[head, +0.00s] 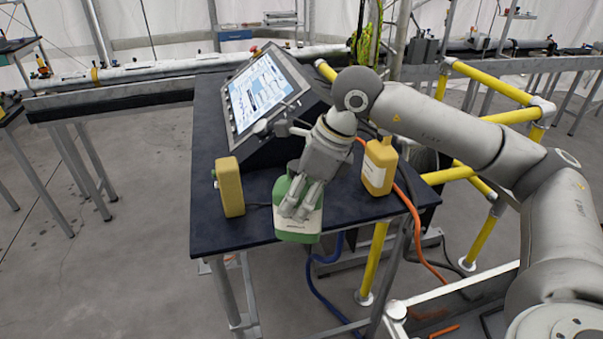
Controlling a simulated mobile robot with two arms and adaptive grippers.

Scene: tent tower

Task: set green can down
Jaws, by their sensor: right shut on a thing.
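The green can (296,229), with a pale front, is at the front edge of the dark table (232,238). My right gripper (298,210) reaches down over the can and is shut on it, covering part of its top and front. The can's lower end overlaps the table's front edge in the picture. I cannot tell whether its base touches the tabletop. My left gripper is not in the head view.
A yellow container (230,187) stands left of the can, and a yellow bottle (379,167) stands to its right. A tilted screen console (262,98) fills the table's back. Yellow rails (500,116) stand at right. The table's front left corner is bare.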

